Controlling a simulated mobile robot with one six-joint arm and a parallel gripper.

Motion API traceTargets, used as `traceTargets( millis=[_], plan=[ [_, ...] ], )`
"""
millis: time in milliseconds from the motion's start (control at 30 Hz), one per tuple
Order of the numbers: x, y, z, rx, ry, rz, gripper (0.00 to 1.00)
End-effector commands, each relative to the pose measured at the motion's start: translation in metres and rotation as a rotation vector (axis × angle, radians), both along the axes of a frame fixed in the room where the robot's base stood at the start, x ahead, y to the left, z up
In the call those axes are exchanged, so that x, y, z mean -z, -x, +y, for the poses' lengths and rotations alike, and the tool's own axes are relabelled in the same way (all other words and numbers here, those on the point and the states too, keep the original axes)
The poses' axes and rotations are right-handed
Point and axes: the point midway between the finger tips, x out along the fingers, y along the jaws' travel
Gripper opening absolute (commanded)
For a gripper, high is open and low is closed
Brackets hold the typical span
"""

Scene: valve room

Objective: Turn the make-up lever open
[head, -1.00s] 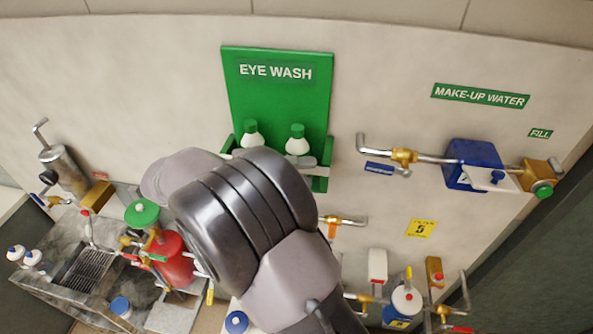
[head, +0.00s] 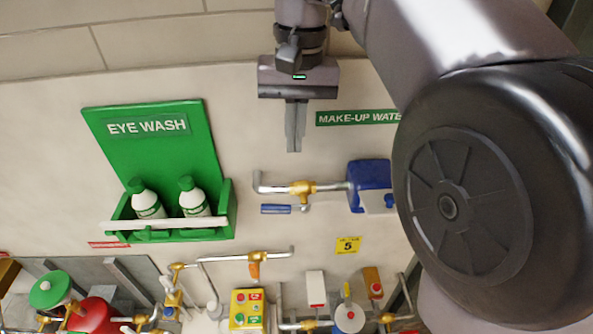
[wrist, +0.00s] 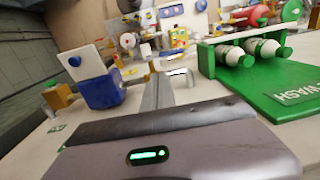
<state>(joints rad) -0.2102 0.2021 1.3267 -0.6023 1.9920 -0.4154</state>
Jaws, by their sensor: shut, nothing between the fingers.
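The make-up lever (head: 276,209) is a flat blue handle on the right half of the wall in the head view. It lies roughly along its pipe, just below the brass valve body (head: 301,188). The green MAKE-UP WATER sign (head: 358,118) is above it, partly covered by my arm. My gripper (head: 294,150) points down, its fingers together and empty, above the valve in the picture. I cannot make out the lever clearly there.
A blue box (head: 370,182) sits on the pipe to the right of the valve; it also shows in the wrist view (wrist: 102,90). The green eye wash shelf (head: 170,222) with two bottles is to the left. Below are other pipes, valves and a yellow button box (head: 246,309).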

Motion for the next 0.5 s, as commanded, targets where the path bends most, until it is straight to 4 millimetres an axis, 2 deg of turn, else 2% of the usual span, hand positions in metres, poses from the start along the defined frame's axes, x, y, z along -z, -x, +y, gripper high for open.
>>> traceTargets(
  millis=[67, 133, 500],
  plan=[
    [-0.011, -0.001, 0.001, 0.007, -0.058, -0.031, 0.0],
    [-0.005, 0.0, 0.002, 0.006, -0.07, -0.034, 0.0],
    [0.074, 0.0, 0.013, 0.006, -0.065, -0.028, 0.0]
  ],
)
